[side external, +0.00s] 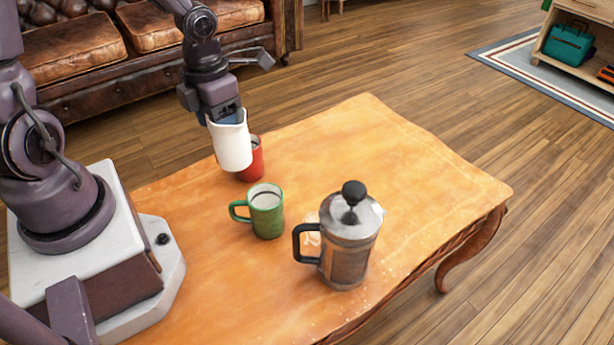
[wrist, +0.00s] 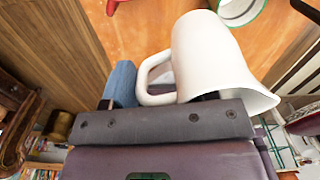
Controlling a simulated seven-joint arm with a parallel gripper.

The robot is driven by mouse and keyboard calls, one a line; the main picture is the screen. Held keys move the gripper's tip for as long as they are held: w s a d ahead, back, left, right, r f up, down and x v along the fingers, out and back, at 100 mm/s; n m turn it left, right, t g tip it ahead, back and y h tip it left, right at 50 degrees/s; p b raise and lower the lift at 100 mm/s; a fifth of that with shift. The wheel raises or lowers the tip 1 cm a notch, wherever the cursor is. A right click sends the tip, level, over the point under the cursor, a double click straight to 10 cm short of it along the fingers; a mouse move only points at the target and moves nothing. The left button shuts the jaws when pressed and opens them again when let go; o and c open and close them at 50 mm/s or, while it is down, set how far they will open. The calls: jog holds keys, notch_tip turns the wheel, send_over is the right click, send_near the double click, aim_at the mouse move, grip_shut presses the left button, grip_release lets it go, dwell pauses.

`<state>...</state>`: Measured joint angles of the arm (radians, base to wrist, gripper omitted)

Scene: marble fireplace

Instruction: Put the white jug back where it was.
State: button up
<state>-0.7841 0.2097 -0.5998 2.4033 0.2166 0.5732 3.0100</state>
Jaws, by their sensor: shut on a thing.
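The white jug (side external: 231,146) is in my gripper (side external: 224,116) in the side external view, held upright or nearly so beside a red mug (side external: 257,157). In the wrist view the jug (wrist: 208,52) fills the middle right, with its handle toward the left. My gripper (wrist: 165,100) is shut on the jug; a blue finger pad shows left of the handle, and the exact contact is partly hidden. The jug looks raised above the table, but its gap to the tabletop and to the red mug is hard to tell.
A wooden table (side external: 420,170) carries the red mug, a green mug (side external: 266,211) and a French press (side external: 348,240). Its right and far parts are clear. A brown leather sofa (side external: 90,50) stands behind. The green mug's rim also shows in the wrist view (wrist: 240,22).

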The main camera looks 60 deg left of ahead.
aim_at(250, 159)
jog(key=shift+n, duration=0.7)
jog(key=w+d, duration=0.1)
jog(key=d, duration=0.2)
jog(key=w+d, duration=0.1)
jog(key=d, duration=0.1)
jog(key=shift+w+d, duration=0.3)
jog(key=shift+d, duration=0.05)
jog(key=w+f+n, duration=0.1)
jog(key=w+f, duration=0.2)
jog(key=w, duration=0.2)
jog(key=w+f+n, duration=0.2)
jog(key=w+f, duration=0.1)
jog(key=w, duration=0.2)
jog(key=w+f+n, duration=0.2)
jog(key=w+f, duration=0.1)
jog(key=w, duration=0.2)
jog(key=shift+a+f, duration=0.1)
jog(key=shift+f, duration=1.85)
